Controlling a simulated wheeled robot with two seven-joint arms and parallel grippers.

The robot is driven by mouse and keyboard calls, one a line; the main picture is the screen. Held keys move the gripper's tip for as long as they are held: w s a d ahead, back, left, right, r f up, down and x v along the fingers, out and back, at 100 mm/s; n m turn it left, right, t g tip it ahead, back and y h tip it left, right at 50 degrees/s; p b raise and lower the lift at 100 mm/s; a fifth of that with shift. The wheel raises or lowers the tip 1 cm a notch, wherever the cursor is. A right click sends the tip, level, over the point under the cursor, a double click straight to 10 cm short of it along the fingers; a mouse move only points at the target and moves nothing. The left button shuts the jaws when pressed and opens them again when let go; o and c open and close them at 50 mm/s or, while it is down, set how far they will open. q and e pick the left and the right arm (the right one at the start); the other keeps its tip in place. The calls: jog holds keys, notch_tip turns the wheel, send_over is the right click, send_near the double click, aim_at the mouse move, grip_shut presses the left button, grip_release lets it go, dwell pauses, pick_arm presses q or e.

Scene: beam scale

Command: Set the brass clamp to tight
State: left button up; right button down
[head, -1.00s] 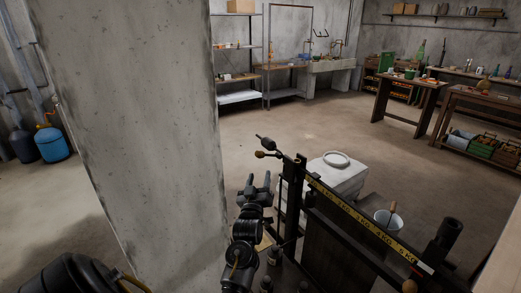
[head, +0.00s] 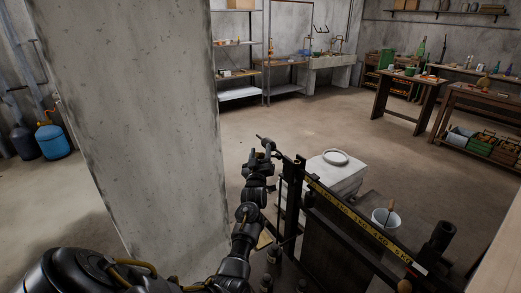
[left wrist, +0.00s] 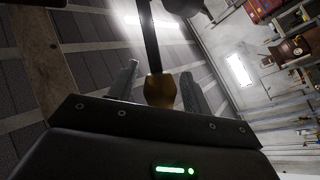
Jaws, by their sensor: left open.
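The brass clamp (left wrist: 160,91) shows in the left wrist view as a brass-coloured knob at the end of a dark rod. It sits between the two fingers of my left gripper (left wrist: 157,85), which are open with a gap on each side. In the head view my left gripper (head: 265,152) is at the left end of the beam scale (head: 352,215), and it hides the brass knob there. I cannot tell the clamp's setting. My right gripper is not in view.
A concrete pillar (head: 140,120) stands close on the left of my left arm. A white block (head: 336,174) with a round dish and a bucket (head: 384,219) stand behind the scale beam. Workbenches and shelves are far back, with open floor between.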

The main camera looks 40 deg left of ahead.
pick_arm(q)
jog(key=shift+w+a+r, duration=0.1)
jog(key=shift+w+a, duration=0.1)
jog(key=shift+w, duration=0.1)
jog(key=shift+c, duration=0.4)
grip_shut()
